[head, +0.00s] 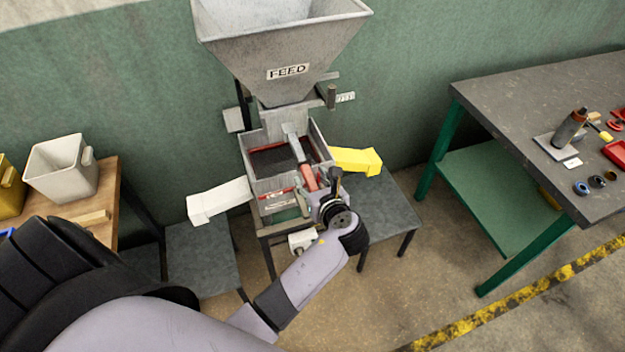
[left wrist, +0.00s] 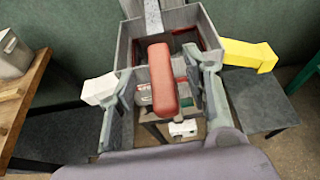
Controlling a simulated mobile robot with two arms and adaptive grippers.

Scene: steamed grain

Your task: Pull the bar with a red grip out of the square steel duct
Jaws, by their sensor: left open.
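The bar (head: 291,135) is a flat grey strip with a red grip (head: 309,179) at its near end. It leans in the open square steel duct (head: 247,163) under the feed hopper, and the grip stands out over the duct's near side. In the left wrist view the red grip (left wrist: 163,82) points toward me and the grey bar (left wrist: 153,17) runs away behind it. My left gripper (head: 322,188) is at the grip. Its two fingers (left wrist: 160,85) are spread on either side of the grip, with visible gaps. The bar's far end is hidden. My right gripper is not in view.
The grey hopper (head: 285,45) marked FEED hangs above the duct. A white chute (head: 218,200) sticks out left and a yellow chute (head: 357,161) right. A white bin (head: 62,168) stands on the wooden table at left. A workbench (head: 540,90) with small parts is at right.

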